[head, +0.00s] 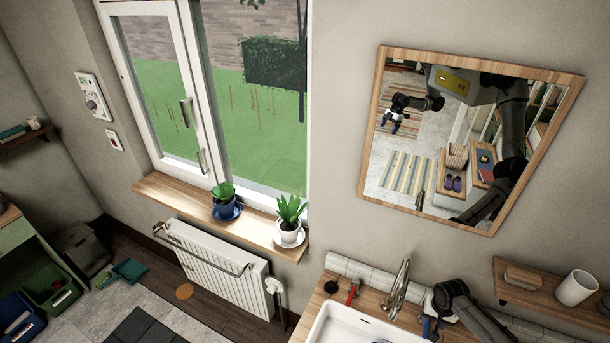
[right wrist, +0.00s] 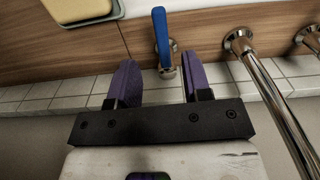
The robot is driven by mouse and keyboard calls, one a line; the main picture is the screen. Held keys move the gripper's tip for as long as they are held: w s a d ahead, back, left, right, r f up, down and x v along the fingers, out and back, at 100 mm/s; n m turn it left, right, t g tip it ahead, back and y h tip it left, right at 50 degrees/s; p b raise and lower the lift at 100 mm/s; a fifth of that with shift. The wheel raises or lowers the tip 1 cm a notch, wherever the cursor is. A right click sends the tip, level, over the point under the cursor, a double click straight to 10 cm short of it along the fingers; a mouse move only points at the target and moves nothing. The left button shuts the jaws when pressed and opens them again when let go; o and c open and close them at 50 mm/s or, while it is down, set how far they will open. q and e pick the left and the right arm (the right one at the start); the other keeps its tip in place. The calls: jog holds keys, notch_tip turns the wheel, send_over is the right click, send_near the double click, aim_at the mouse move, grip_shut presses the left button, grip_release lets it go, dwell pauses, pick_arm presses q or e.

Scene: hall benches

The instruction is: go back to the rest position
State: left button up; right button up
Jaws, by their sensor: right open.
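My right gripper (head: 433,325) is low at the right of the head view, over the wooden washstand top beside the basin. Its purple fingers show in the right wrist view (right wrist: 160,88), spread apart with nothing between them. A blue lever (right wrist: 160,32) on a metal fitting stands just beyond the gap between the fingertips; it looks untouched, though exact distance is hard to judge. My left gripper is not directly in view; an arm with a gripper shows only as a small reflection in the mirror (head: 577,85).
A chrome tap (head: 398,285) stands close to the right gripper, behind the white basin (head: 335,327). A red-handled fitting (head: 353,291) is left of the tap. A wall shelf (head: 545,298) with a white cup (head: 576,288) is at the right. Potted plants stand on the windowsill (head: 165,192).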

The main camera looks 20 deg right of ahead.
jog(key=s+a+r+n+y+p, duration=0.15)
jog(key=s+a+n, duration=0.3)
jog(key=a, duration=0.75)
jog(key=s+a+n+h+p, duration=0.15)
jog(key=s+a+n, duration=0.35)
jog(key=a, duration=0.8)
jog(key=s+a+r+t+p, duration=0.1)
jog(key=s+a+r, duration=0.2)
jog(key=s+r, duration=0.4)
jog(key=s+a+r+t+p, duration=0.1)
jog(key=s+a+r+t, duration=0.1)
jog(key=s+r, duration=0.5)
notch_tip(320, 180, up, 5)
jog(key=shift+a+r+n+t+p, duration=0.1)
jog(key=shift+a+n+t+p, duration=0.2)
jog(key=shift+a+n+p, duration=0.25)
jog(key=shift+s+a, duration=0.1)
